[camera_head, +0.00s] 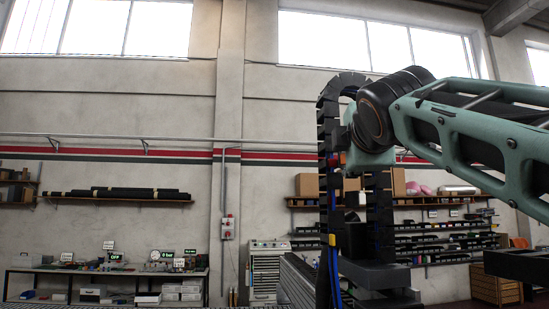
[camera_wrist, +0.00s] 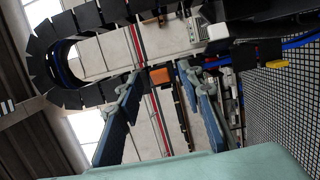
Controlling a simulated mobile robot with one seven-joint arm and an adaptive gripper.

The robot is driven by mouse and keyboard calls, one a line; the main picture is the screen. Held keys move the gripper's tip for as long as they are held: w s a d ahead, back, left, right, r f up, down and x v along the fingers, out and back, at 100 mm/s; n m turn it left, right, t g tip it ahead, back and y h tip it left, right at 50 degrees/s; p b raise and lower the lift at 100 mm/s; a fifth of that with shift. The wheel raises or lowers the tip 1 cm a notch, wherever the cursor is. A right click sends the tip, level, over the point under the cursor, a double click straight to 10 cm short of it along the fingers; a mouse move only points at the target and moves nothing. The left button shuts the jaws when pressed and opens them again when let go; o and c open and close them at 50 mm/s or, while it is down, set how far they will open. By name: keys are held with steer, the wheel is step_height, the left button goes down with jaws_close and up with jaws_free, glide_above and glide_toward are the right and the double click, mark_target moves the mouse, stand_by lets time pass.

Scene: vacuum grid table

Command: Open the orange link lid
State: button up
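The orange link lid (camera_wrist: 160,75) shows in the wrist view as a small orange block at the edge of a black cable chain (camera_wrist: 88,20). A small orange-red patch (camera_head: 342,159), probably the lid, shows beside the chain (camera_head: 328,130) in the head view. My gripper (camera_wrist: 159,71) is open, its two blue-padded fingers spread apart. In the wrist view the lid appears between the fingertips, with a narrow gap on each side. I cannot tell its exact depth or any contact. In the head view my arm's end partly hides the gripper.
Blue cables (camera_head: 335,270) hang along the chain, with a yellow piece (camera_head: 332,240) lower down. A gridded surface (camera_wrist: 285,110) fills the right of the wrist view. Shelves (camera_head: 440,200) and a workbench (camera_head: 105,271) stand by the far wall.

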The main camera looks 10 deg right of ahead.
steer(key=shift+p+x, duration=0.4)
steer(key=shift+x, duration=1.2)
steer(key=c, duration=0.9)
